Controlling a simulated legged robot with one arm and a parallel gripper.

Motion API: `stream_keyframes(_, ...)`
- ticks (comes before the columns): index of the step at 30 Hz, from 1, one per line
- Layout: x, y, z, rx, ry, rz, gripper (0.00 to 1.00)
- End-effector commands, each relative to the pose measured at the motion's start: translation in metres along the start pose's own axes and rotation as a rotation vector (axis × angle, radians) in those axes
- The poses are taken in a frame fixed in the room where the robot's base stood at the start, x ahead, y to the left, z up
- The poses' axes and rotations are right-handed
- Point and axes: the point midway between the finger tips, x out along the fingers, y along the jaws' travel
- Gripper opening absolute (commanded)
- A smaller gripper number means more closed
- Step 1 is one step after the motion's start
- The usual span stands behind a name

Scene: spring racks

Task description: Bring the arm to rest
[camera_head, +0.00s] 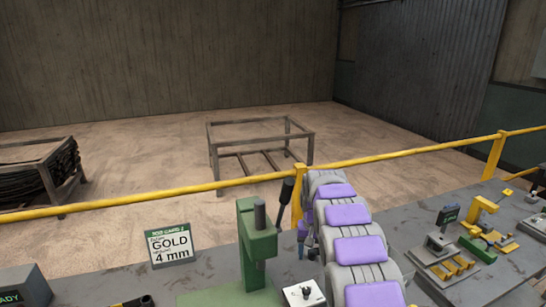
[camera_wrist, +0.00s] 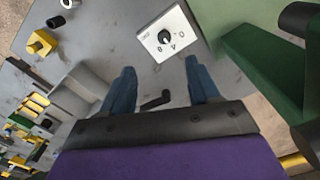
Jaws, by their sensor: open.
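My arm, grey with purple panels, reaches out over the grey workbench (camera_head: 205,265) in the head view. Its far end is up near the yellow rail, right of the green press (camera_head: 258,245). In the wrist view my gripper (camera_wrist: 161,82) has its two blue fingers spread well apart with nothing between them. It points down at the bench. Beyond the fingertips is a white box with a black dial (camera_wrist: 166,38), which also shows in the head view. A small black bent handle (camera_wrist: 155,100) shows below, between the fingers.
The green press also stands close at the right of the wrist view (camera_wrist: 262,65). A sign reading GOLD 4 mm (camera_head: 170,245) stands on the bench at left. Yellow and grey fixtures (camera_head: 485,220) fill the right. A yellow rail (camera_head: 400,155) runs behind; an empty frame (camera_head: 262,145) stands beyond.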

Motion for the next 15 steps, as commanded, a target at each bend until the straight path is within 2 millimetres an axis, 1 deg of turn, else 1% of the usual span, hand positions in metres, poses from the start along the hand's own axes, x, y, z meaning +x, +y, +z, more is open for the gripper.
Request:
stream_keyframes(1,-0.010,0.003,0.011,-0.001,-0.002,0.003,0.61)
stream_keyframes(3,-0.023,0.006,0.028,-0.003,-0.006,0.008,0.61)
stream_keyframes(6,-0.038,0.012,0.054,-0.007,-0.015,0.013,0.61)
stream_keyframes(11,-0.059,0.020,0.099,-0.012,-0.031,0.019,0.61)
stream_keyframes(15,-0.073,0.027,0.143,-0.019,-0.046,0.022,0.61)
